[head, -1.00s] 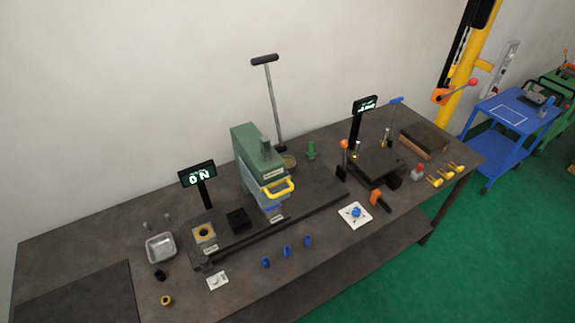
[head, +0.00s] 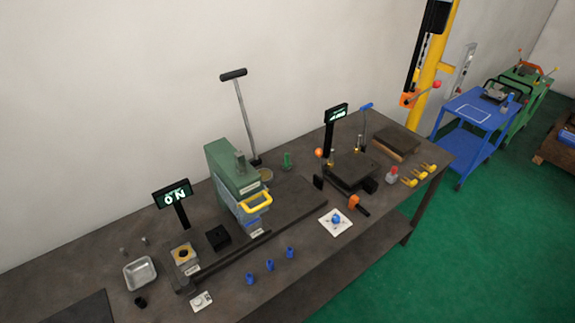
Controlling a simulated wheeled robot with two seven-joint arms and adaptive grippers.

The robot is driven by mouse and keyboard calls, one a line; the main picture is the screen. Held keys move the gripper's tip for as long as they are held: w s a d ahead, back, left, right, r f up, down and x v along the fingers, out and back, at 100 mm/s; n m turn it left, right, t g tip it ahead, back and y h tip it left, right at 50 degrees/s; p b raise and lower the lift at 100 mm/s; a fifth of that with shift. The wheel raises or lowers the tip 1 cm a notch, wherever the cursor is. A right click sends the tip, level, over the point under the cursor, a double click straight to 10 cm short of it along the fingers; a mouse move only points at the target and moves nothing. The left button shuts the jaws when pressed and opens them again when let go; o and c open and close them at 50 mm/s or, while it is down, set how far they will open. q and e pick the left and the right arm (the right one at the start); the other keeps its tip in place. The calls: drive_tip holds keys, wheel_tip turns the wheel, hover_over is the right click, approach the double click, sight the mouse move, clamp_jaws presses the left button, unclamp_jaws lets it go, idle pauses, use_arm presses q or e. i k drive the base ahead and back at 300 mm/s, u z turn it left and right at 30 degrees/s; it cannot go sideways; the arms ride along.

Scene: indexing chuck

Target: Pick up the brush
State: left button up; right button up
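I cannot tell for certain which thing is the brush. An orange-and-black hand tool (head: 357,204) lies on the dark workbench (head: 330,250) near its front edge, right of a white square plate with a blue knob (head: 336,221). Neither of my grippers shows in the head view.
A blue cart (head: 473,112) stands beyond on green floor.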

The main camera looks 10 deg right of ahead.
sight(286, 167)
drive_tip(key=z, duration=1.9)
drive_tip(key=i, duration=2.3)
drive_tip(key=u, duration=3.45)
